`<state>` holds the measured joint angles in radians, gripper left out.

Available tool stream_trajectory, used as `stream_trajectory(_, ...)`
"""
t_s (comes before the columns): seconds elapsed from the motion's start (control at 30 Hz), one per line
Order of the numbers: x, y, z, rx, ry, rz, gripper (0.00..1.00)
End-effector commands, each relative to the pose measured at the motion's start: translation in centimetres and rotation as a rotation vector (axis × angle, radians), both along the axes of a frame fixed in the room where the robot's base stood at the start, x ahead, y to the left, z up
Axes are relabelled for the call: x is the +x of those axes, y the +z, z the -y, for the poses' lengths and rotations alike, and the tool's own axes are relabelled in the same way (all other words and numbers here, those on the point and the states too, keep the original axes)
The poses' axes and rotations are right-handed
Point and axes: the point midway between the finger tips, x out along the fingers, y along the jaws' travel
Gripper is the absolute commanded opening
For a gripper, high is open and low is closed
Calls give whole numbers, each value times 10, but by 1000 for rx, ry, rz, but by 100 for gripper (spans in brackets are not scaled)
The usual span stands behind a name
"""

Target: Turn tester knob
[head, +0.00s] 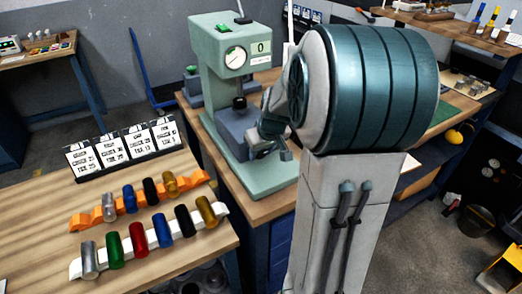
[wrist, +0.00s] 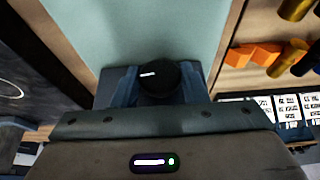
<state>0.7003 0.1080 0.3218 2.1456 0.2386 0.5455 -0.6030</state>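The pale green tester (head: 222,50) stands on the wooden bench, with a round gauge and a display reading 0. A round black knob with a white mark (wrist: 158,80) shows at the centre of the wrist view, in front of a blue-grey block and the green surface. My gripper (head: 272,150) is low beside the tester's blue-grey block, above the green base. In the wrist view, dark blue parts that look like its fingers flank the knob closely. Whether they touch it is unclear. In the head view my arm hides this area partly.
A nearer table (head: 160,235) holds an orange rack (head: 85,220) and a white rack (head: 75,268) with coloured cylinders, and a row of printed cards (head: 112,152). My arm blocks much of the bench to the right. A blue trolley (head: 150,85) stands behind at left.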

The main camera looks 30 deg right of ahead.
Motion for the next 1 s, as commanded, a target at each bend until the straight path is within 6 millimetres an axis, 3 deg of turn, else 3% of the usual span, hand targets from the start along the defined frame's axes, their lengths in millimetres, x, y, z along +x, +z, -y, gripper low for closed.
stream_trajectory(0.6,0,-3,4,283,-3,-10,17)
stream_trajectory(0.97,0,-1,4,297,0,-11,17)
stream_trajectory(1.0,0,-1,4,297,0,-11,48)
